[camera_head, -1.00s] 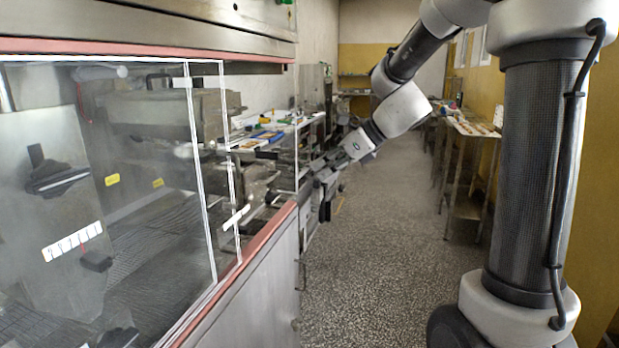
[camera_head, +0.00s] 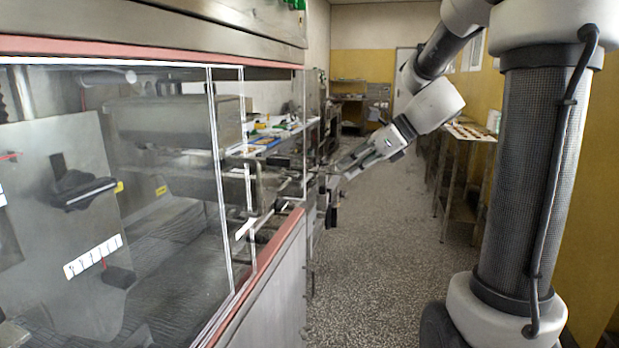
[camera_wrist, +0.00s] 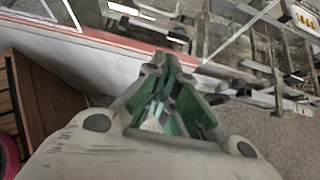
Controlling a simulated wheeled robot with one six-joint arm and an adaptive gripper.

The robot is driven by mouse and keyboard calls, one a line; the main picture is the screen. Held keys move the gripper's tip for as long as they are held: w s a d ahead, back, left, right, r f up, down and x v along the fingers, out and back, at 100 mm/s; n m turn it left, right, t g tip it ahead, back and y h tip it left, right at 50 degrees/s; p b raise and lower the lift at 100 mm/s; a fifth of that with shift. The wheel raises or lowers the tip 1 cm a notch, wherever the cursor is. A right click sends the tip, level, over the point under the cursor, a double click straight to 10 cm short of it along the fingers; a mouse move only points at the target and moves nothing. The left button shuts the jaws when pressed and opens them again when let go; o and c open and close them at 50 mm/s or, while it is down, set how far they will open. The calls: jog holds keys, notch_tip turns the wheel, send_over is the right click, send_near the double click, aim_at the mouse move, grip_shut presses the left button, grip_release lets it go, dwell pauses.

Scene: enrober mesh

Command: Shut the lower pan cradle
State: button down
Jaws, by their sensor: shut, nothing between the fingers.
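My gripper (camera_head: 330,184) is at the end of the outstretched arm, beside the open end of the glass-sided machine. In the wrist view my gripper (camera_wrist: 160,66) is shut and empty, its fingertips together in front of a reddish machine edge. Metal bars and frames (camera_head: 272,190) stick out at the machine's end, close to the gripper. They also show in the wrist view (camera_wrist: 262,72), beyond and right of the fingertips. I cannot tell which of them is the lower pan cradle, or how far open it stands. Contact with the gripper cannot be made out.
The machine's clear panel (camera_head: 165,215) and red-edged rail (camera_head: 272,245) line the left side. A bench with coloured items (camera_head: 272,138) lies behind the bars. A rack table (camera_head: 470,135) stands along the right wall. The speckled floor (camera_head: 375,250) between is clear.

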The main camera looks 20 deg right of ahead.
jog(key=w+a+f, duration=0.5)
jog(key=w+a, duration=0.1)
jog(key=a, duration=0.3)
jog(key=shift+w+a+f, duration=0.2)
jog(key=shift+w+f, duration=0.05)
jog(key=shift+w, duration=0.1)
